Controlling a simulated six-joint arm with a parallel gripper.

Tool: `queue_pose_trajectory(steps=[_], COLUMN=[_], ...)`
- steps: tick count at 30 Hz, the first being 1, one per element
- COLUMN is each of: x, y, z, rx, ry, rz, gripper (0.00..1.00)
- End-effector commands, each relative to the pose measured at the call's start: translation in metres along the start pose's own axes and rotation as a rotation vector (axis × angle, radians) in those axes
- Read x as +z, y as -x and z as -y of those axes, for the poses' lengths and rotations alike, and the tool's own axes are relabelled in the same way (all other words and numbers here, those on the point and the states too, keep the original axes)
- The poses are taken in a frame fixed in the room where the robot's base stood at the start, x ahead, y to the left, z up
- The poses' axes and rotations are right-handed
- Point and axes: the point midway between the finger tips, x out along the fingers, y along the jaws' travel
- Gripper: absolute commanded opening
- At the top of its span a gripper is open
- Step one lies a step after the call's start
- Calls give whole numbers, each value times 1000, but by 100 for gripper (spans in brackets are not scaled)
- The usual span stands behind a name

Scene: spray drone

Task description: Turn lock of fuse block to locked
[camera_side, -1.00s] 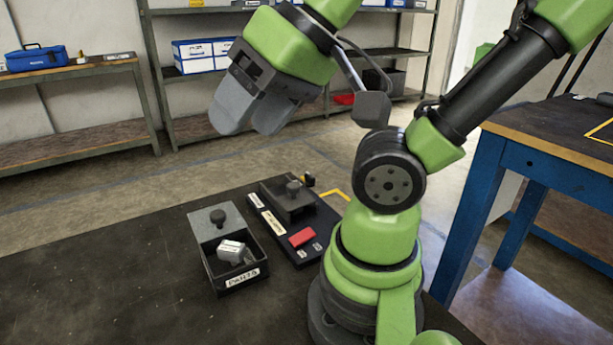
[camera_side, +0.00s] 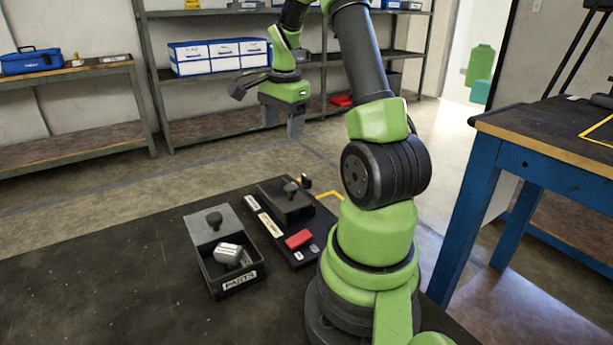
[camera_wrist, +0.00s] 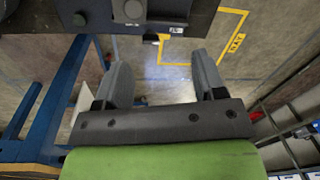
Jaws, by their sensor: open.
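The fuse block (camera_side: 274,231) is a dark plate with pale labels, lying on the dark table. It carries a raised dark box with a grey knob (camera_side: 290,189), a red piece (camera_side: 299,239) and two small pale marks. A small black-and-yellow part (camera_side: 306,181) sits at its far end; I cannot tell whether this or the knob is the lock, or its setting. My gripper (camera_side: 283,124) is open and empty, high beyond the block's far end, pointing down. In the wrist view, its fingers (camera_wrist: 160,57) stand apart over floor, and dark parts with knobs (camera_wrist: 132,10) show at the top edge.
A blue-legged bench (camera_side: 466,210) is at the right. Shelves (camera_side: 227,125) line the back. The table's left side is clear.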

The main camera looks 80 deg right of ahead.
Motion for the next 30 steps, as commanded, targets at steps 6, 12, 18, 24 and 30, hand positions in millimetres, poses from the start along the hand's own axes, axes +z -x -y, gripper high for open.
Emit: queue_pose_trajectory(steps=[6,12,18,24,30], x=[-54,-60,-58,-58,-58], y=[-45,-63,-99,-132,-147], z=[-16,-20,-24,-27,-28], rx=[91,104,106,102,98], ry=[-267,-302,-299,-298,-297], rz=[3,4,6,5,3], gripper=[64,64,64,64,64])
